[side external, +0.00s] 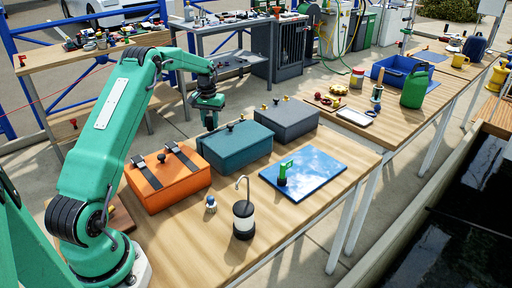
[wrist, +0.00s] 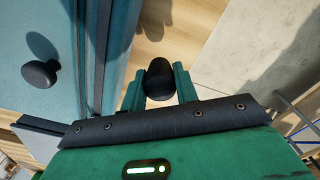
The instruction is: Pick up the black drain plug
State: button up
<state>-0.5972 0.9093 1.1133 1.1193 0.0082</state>
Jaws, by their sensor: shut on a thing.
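The black drain plug (wrist: 160,80) is a dark rounded piece between my gripper's two green fingers in the wrist view. My gripper (wrist: 160,88) is shut on it, with one finger on each side. In the side external view my gripper (side external: 209,124) points down at the back left end of the teal box (side external: 236,147), close to the far edge of the table. The plug's lower part is hidden in the wrist view, and I cannot tell whether it touches the table.
The teal box with its black knob (wrist: 40,74) is close on the left in the wrist view. An orange box (side external: 165,182) and a grey box (side external: 287,122) stand on either side.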

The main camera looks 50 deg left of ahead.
aim_at(210, 117)
jog(key=shift+r, duration=3.05)
